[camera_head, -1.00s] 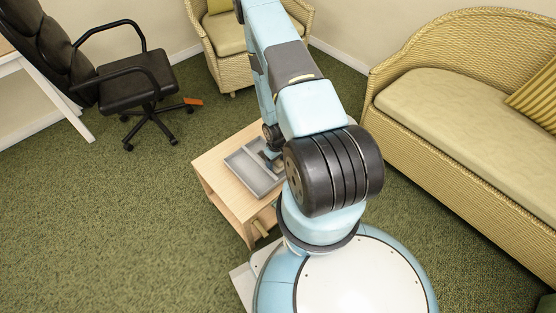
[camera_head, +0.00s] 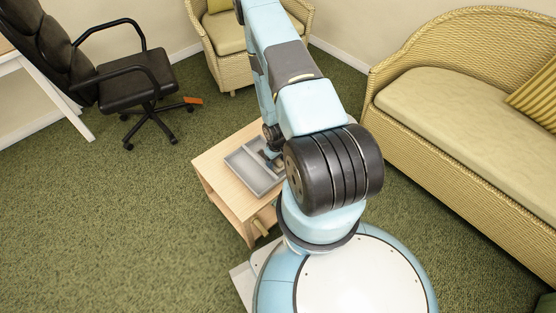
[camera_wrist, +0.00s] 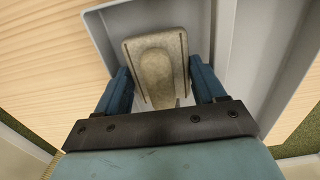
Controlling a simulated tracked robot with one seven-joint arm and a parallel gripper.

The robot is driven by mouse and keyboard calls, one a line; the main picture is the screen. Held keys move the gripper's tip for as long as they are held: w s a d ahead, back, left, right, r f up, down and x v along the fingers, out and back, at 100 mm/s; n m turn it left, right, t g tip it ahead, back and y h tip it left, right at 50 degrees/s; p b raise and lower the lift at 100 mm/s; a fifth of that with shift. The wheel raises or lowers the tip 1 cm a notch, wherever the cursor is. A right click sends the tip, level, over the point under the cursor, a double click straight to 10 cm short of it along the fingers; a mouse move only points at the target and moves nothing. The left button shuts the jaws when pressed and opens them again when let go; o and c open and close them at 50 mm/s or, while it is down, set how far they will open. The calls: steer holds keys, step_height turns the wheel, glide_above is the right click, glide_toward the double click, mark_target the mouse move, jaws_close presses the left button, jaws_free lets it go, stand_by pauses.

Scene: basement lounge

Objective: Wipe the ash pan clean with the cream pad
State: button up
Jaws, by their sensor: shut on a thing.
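The ash pan (camera_head: 240,165) is a shallow grey tray with a divider, lying on a small light wooden table (camera_head: 212,178). The wrist view shows its grey walls and floor (camera_wrist: 230,50) close up. My gripper (camera_wrist: 160,78) is over the pan with its two blue fingers on either side of the cream pad (camera_wrist: 154,68), shut on it. The pad is a worn, beige-brown block with a raised middle, inside the pan's walls. I cannot tell whether it touches the floor. In the head view my gripper (camera_head: 271,158) is small and partly hidden by my arm. No ash can be made out.
A wicker sofa (camera_head: 450,110) stands to the right, and a wicker armchair (camera_head: 228,45) at the back. A black office chair (camera_head: 135,85) is at the left, with a small orange object (camera_head: 193,101) near its base. Green carpet lies open at the lower left.

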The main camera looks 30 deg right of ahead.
mark_target(261, 152)
steer(key=shift+f, duration=0.15)
